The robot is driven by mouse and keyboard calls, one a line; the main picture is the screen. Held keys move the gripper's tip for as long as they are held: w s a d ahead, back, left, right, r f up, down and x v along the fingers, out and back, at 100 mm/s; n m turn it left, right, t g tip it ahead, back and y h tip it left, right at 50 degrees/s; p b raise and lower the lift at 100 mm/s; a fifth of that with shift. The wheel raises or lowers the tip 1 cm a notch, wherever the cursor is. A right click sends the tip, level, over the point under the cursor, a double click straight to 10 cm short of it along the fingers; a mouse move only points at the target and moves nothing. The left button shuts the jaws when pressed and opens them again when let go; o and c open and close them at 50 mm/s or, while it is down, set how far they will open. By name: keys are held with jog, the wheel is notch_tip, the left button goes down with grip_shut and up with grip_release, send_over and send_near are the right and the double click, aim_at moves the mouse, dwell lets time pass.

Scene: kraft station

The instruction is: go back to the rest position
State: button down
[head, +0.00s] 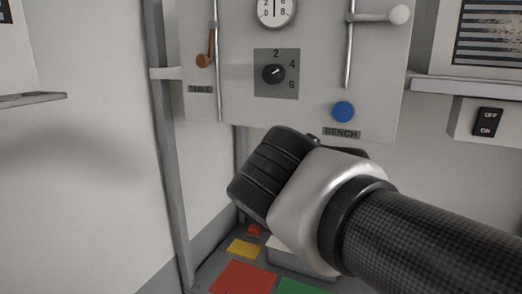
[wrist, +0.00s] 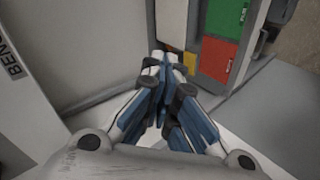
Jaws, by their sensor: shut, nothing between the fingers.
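My gripper (wrist: 167,64) shows in the wrist view with its blue-padded fingers drawn together at the tips. It is shut and empty, pointing toward the corner where the wall meets the coloured panels. In the head view my arm reaches in from the lower right, and its wrist is in front of the lower part of the control panel (head: 225,105). The fingers are hidden behind the wrist there.
The panel carries a rotary knob (head: 273,73), a blue button (head: 343,111), a brown-handled lever (head: 205,60) and a white-knobbed lever (head: 399,15). An OFF/ON switch (head: 487,122) is at right. Red (head: 243,278) and yellow (head: 244,248) patches lie below. Open space is at left.

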jog(key=s+d+f+m+g+y+b, duration=0.1)
jog(key=s+d+f+m+b, duration=0.1)
jog(key=s+f, duration=0.4)
jog(key=s+d+f+m+g+y+b, duration=0.1)
jog(key=s+f+m, duration=0.4)
jog(key=f, duration=0.6)
jog(key=s+d+f+m+g+y+b, duration=0.1)
jog(key=s+d+f+m+g+b, duration=0.2)
jog(key=s+f, duration=0.6)
jog(key=shift+s+d+f+m+b, duration=0.2)
jog(key=shift+d+m+b, duration=0.25)
jog(key=shift+b, duration=0.65)
